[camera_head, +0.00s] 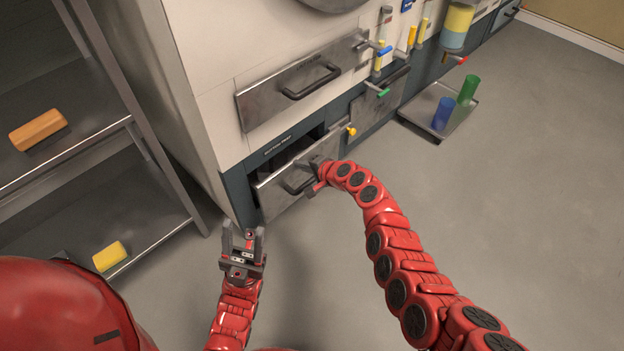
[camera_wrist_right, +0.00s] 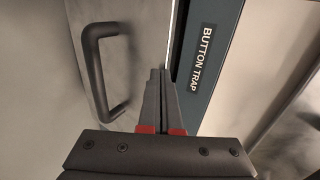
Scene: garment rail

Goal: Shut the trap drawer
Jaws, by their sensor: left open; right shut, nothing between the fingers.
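The trap drawer (camera_head: 277,196) is the low metal drawer of the machine, under a label reading "BUTTON TRAP". It stands partly open, with a dark gap behind its front. In the right wrist view, the drawer's dark handle (camera_wrist_right: 100,75) is at left and the label (camera_wrist_right: 200,60) at right. My right gripper (camera_head: 313,174) is shut and empty at the drawer front, near its handle; whether it touches is unclear. In the right wrist view its closed fingers (camera_wrist_right: 160,82) point at the drawer's edge. My left gripper (camera_head: 243,238) is open and empty, in front of the drawer and lower left.
A larger closed drawer (camera_head: 290,95) sits above. A metal shelf unit (camera_head: 100,135) stands at left with an orange block (camera_head: 38,130) and a yellow block (camera_head: 109,256). A tray (camera_head: 427,131) with blue and green cylinders is at right. The floor in front is clear.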

